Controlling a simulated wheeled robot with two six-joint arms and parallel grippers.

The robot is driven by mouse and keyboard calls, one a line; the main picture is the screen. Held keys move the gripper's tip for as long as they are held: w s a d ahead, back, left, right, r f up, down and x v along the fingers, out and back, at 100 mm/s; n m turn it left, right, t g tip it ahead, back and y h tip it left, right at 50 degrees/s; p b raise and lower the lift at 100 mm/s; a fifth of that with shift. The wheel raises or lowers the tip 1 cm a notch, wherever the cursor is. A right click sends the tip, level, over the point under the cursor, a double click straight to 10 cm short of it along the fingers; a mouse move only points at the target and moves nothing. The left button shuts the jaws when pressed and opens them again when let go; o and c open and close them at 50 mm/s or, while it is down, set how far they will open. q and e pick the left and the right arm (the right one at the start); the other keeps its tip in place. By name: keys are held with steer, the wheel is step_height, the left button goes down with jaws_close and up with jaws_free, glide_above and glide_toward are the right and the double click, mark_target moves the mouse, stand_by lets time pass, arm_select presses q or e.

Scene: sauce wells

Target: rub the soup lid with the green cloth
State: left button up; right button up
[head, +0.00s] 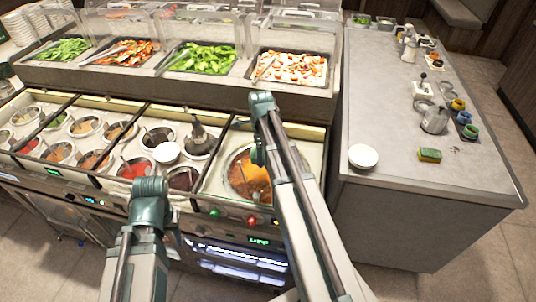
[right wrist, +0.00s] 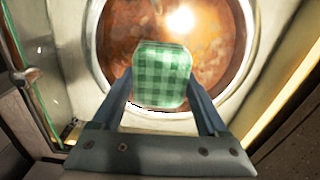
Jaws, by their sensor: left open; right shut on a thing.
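The soup lid (right wrist: 215,50) shows in the right wrist view as a round, glossy surface with a bright reflection and orange-brown soup colour beneath, inside a pale ring. In the head view it covers the large round well (head: 243,177) at the right end of the counter, partly hidden by my right arm. My right gripper (right wrist: 160,95) is shut on the green checked cloth (right wrist: 161,73), which is in front of the lid in that view; I cannot tell whether they touch. My left gripper (head: 149,170) is open, left of the soup well.
Several small sauce wells (head: 85,127) fill the counter to the left. Trays of food (head: 205,57) stand behind. The grey side counter (head: 390,120) holds another white bowl (head: 363,156), a sponge (head: 430,155) and pots.

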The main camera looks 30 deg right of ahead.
steer(key=shift+w+a, duration=0.4)
steer(key=shift+a, duration=0.05)
step_height(320, 180, up, 6)
steer(key=p, duration=0.6)
steer(key=shift+d, duration=0.1)
step_height(320, 180, up, 3)
steer(key=p, duration=0.3)
steer(key=shift+r, duration=0.1)
steer(key=shift+s, duration=0.1)
stand_by(0.3)
